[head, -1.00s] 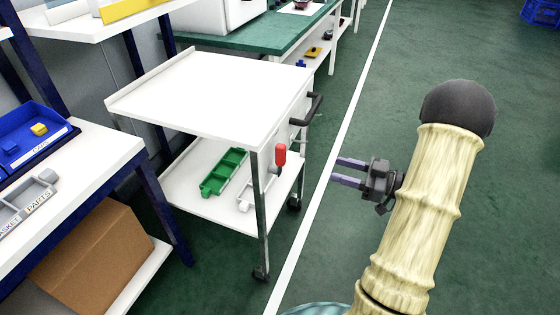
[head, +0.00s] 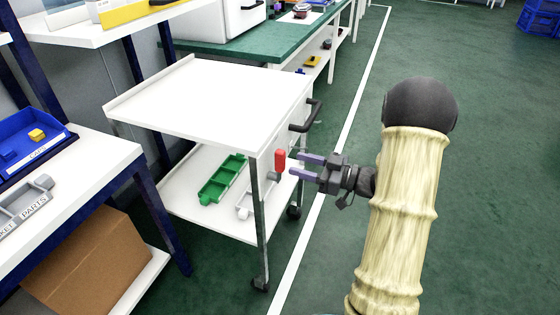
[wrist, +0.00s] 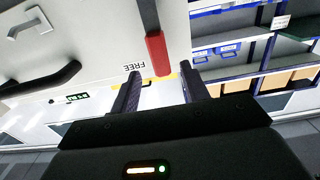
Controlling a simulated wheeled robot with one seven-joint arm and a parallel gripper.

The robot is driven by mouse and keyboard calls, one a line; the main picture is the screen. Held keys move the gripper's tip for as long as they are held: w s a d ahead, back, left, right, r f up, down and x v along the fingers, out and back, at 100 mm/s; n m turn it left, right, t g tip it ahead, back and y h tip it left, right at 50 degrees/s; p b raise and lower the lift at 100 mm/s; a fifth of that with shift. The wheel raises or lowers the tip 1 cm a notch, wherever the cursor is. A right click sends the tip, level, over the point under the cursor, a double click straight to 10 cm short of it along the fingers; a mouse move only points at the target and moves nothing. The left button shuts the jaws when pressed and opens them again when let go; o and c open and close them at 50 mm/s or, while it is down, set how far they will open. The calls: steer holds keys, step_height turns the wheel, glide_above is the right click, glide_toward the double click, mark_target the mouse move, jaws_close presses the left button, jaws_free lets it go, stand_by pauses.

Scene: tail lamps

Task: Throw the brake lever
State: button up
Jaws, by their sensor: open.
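The brake lever's red grip (head: 280,161) stands upright at the right side of the white trolley (head: 205,100). My gripper (head: 299,165) is open, its two fingers pointing left at the red grip, with a small gap that I cannot measure exactly. In the wrist view, the red grip (wrist: 157,54) is ahead of and between the open fingers of my gripper (wrist: 160,88), a little beyond their tips. The word FREE (wrist: 133,67) is printed beside it on the white panel. Nothing is held.
The trolley's black handle (head: 312,115) sticks out just above and to the right of the lever. A green tray (head: 222,180) lies on the lower shelf. A workbench with a blue bin (head: 25,145) stands at left. The floor at right is clear.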

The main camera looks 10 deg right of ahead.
mark_target(285, 160)
steer(key=b+x, duration=0.1)
steer(key=x, duration=0.5)
steer(key=shift+w+a, duration=0.2)
steer(key=shift+a, duration=0.1)
steer(key=shift+c, duration=0.3)
jaws_close()
